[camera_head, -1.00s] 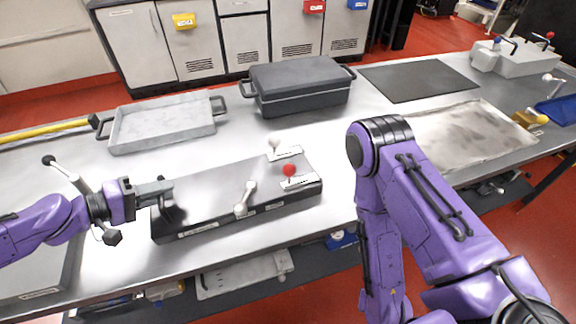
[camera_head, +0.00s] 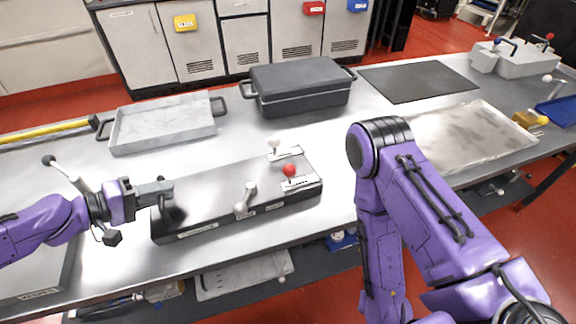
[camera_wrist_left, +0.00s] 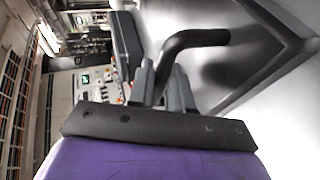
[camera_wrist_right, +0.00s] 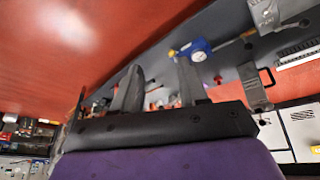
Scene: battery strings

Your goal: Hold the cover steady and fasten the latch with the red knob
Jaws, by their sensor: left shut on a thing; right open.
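The dark metal cover (camera_head: 205,195) lies on the bench, closed over its box or slab. The latch with the red knob (camera_head: 289,170) stands on a pale plate (camera_head: 299,183) at the cover's right end, its knob up. My left gripper (camera_head: 165,190) is at the cover's left end, shut on a black bar handle (camera_wrist_left: 190,40), which shows between its fingers in the left wrist view. My right gripper (camera_wrist_right: 158,90) is open and empty in the right wrist view, low beside the bench and away from the cover. It is out of the head view.
A latch with a white knob (camera_head: 274,144) stands behind the red one, and a silver lever (camera_head: 245,200) is on the front edge. A grey tray (camera_head: 165,128) and a dark lidded case (camera_head: 300,85) stand behind. A flat metal sheet (camera_head: 470,135) lies right.

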